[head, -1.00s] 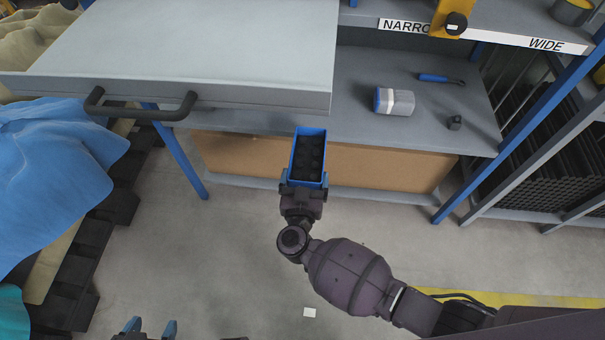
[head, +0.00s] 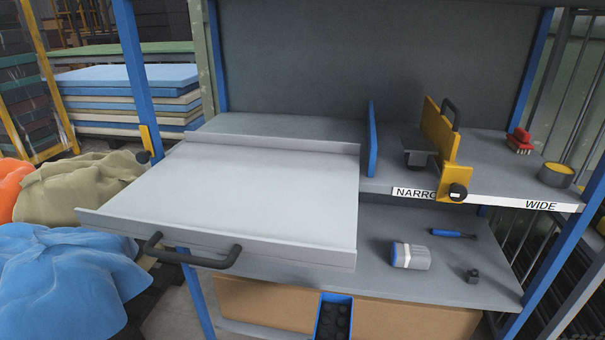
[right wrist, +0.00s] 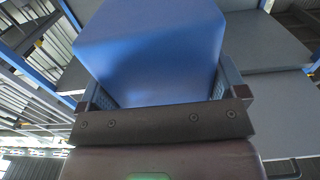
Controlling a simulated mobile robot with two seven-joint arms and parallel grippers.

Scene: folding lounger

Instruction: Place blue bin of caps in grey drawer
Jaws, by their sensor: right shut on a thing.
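The blue bin (head: 320,318) with black caps (head: 336,322) in it shows at the bottom edge of the head view, its lower part cut off. In the right wrist view the bin (right wrist: 150,50) fills the space between the fingers of my right gripper (right wrist: 158,88), which is shut on it. The grey drawer (head: 265,205) is pulled out, with a shallow, empty-looking pale floor and a dark handle (head: 190,252) on its front. The bin is below and in front of the drawer's right front corner. My left gripper is out of view.
A blue upright divider (head: 371,138) stands right of the drawer. A yellow clamp-like fixture (head: 440,140) is on the upper shelf. The lower shelf holds a grey-white roll (head: 411,256), a blue-handled tool (head: 453,234) and a small dark part (head: 472,275). Blue cloth (head: 65,280) lies at left.

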